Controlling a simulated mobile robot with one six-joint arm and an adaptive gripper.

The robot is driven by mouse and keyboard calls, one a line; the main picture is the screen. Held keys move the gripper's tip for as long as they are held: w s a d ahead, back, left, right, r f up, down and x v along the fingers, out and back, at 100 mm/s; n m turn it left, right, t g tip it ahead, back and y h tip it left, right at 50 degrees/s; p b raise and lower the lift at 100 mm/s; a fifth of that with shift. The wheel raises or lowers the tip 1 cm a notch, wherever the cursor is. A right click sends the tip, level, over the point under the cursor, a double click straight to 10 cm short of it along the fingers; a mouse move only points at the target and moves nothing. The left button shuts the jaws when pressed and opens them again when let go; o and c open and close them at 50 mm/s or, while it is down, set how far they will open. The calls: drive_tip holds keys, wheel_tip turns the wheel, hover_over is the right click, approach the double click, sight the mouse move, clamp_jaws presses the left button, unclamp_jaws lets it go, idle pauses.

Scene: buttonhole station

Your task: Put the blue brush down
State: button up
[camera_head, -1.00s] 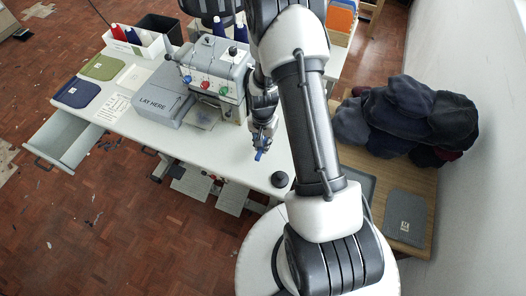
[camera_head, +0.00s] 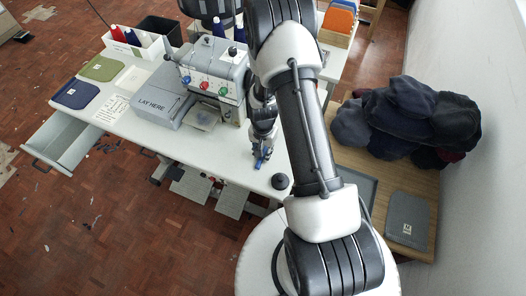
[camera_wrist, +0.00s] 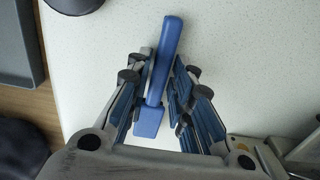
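The blue brush (camera_wrist: 162,62) lies on the white speckled tabletop (camera_wrist: 235,55) in the wrist view, its handle pointing away and its wider end between my fingers. My gripper (camera_wrist: 163,70) straddles it with a finger on each side. A narrow gap shows between the brush and the finger pads, so the gripper looks open around it. In the head view the brush (camera_head: 260,162) is a small blue shape under my gripper (camera_head: 263,152), near the table's front edge and right of the grey sewing machine (camera_head: 215,72).
A round black object (camera_head: 280,181) stands close to the right of the brush. A "LAY HERE" block (camera_head: 158,103) is left of the machine. An open drawer (camera_head: 65,143) juts out at left. Dark caps (camera_head: 410,115) are piled on the wooden bench at right.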

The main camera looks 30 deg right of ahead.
drive_tip(key=shift+o, duration=1.2)
drive_tip(key=s+a+r+n+t+p, duration=0.1)
drive_tip(key=a+r, duration=0.1)
drive_tip(key=r, duration=0.9)
drive_tip(key=s+a+r+n+p, duration=0.1)
drive_tip(key=a+r+n, duration=0.1)
drive_tip(key=r, duration=0.9)
drive_tip(key=s+a+r+n+t+p, duration=0.1)
drive_tip(key=a+r, duration=0.1)
drive_tip(key=r, duration=1)
drive_tip(key=s+a+r+n+t, duration=0.1)
drive_tip(key=s+a+r+n, duration=0.1)
drive_tip(key=s+r, duration=0.3)
drive_tip(key=s+a+r+n+t, duration=0.1)
drive_tip(key=s+a+r+n, duration=0.2)
drive_tip(key=s+r, duration=0.3)
drive_tip(key=s+n, duration=0.1)
drive_tip(key=s, duration=0.4)
drive_tip(key=shift+t, duration=0.3)
drive_tip(key=shift+a, duration=0.1)
